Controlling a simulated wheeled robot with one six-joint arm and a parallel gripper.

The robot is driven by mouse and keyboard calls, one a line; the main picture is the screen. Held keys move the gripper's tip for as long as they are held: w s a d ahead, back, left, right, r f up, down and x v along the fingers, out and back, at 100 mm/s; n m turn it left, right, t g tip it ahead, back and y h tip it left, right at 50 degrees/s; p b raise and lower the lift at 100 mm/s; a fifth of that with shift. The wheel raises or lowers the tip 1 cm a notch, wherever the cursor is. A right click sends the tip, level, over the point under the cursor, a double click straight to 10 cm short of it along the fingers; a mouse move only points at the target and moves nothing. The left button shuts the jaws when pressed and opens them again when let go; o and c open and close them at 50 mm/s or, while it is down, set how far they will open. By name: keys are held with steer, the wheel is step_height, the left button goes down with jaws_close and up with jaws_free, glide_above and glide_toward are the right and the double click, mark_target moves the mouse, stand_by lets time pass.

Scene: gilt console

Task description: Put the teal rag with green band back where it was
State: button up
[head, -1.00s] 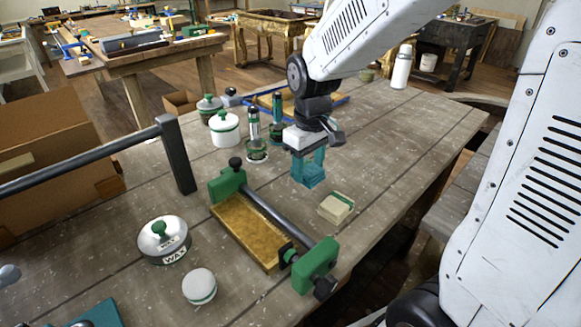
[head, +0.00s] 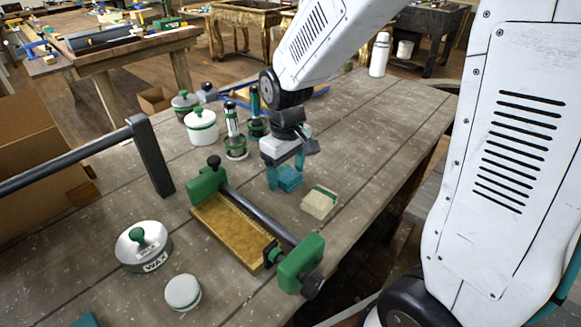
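The teal rag (head: 289,179) shows as a small teal patch right at the fingertips of my gripper (head: 285,175), over the middle of the workbench. Its green band cannot be made out. My gripper points down, with its teal fingers standing apart on either side of the rag's upper part. The view is too small to tell whether they press on the rag or only stand around it. I also cannot tell whether the rag touches the bench. A cream block with a green band (head: 319,203) lies just right of and nearer than the rag.
A green clamp with a dark bar (head: 256,215) and a gilt panel (head: 225,232) lie nearer. A wax tin (head: 143,247), a white round tin (head: 183,292), a white canister (head: 201,127) and brushes in holders (head: 235,145) stand leftward.

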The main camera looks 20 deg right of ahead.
mark_target(287, 173)
step_height(287, 173, up, 12)
steer(key=s+d+r+m, duration=0.1)
steer(key=s+d+m, duration=0.1)
steer(key=s, duration=0.8)
steer(key=s+d+r+m+t, duration=0.1)
steer(key=s+d+m, duration=0.1)
steer(key=s, duration=0.9)
steer(key=shift+d+m, duration=0.15)
steer(key=shift+m, duration=0.15)
